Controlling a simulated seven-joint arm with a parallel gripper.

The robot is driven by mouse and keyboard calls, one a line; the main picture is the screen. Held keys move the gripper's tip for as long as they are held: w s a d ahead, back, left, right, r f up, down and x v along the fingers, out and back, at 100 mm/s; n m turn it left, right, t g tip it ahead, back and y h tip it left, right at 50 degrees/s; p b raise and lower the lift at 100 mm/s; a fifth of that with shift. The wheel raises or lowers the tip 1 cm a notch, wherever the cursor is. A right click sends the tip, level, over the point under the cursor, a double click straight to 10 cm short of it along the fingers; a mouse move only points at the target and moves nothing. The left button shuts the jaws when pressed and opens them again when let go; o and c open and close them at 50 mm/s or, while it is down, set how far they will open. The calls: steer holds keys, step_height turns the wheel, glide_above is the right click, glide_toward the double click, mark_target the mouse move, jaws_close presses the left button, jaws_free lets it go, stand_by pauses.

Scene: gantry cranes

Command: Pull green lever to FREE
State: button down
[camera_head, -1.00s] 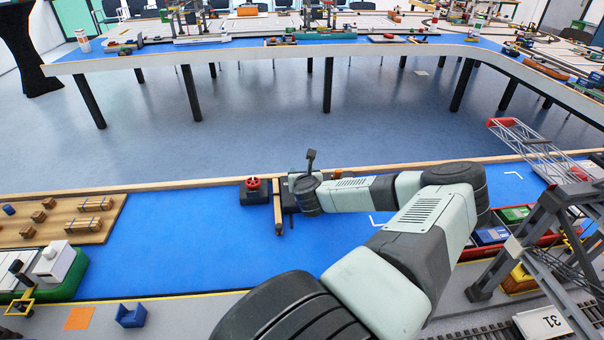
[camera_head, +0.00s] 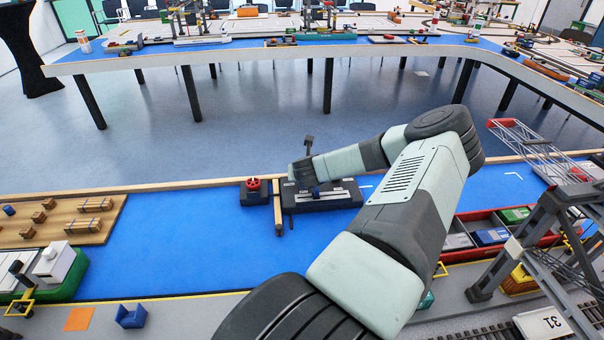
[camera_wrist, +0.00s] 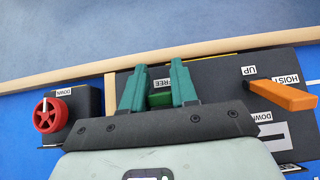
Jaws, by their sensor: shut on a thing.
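The green lever (camera_wrist: 160,100) shows in the wrist view as a short green piece between the two teal fingers of my gripper (camera_wrist: 157,72). The fingers are shut on it. A white FREE label (camera_wrist: 162,83) lies just beyond the lever, partly hidden by the right finger. The rest of the lever and its base are hidden by my gripper. In the head view, the dark control panel (camera_head: 335,197) lies on the blue surface, and the end of my arm is over its left part. The lever cannot be made out there.
An orange lever (camera_wrist: 282,95) stands right of my gripper, by the HOIST, UP and DOWN labels. A red handwheel (camera_wrist: 46,115) is on a dark box at left. A wooden edge (camera_head: 160,187) runs behind. A grey gantry crane (camera_head: 540,225) stands at right.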

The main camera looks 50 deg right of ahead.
steer(key=shift+w+d+g+y, duration=0.3)
steer(key=shift+g+y, duration=0.6)
steer(key=shift+f+g+y, duration=0.2)
steer(key=shift+g+y, duration=0.2)
steer(key=c, duration=1)
jaws_free()
steer(key=shift+o, duration=0.2)
steer(key=v, duration=1)
steer(key=shift+r, duration=0.35)
steer(key=shift+s, duration=0.1)
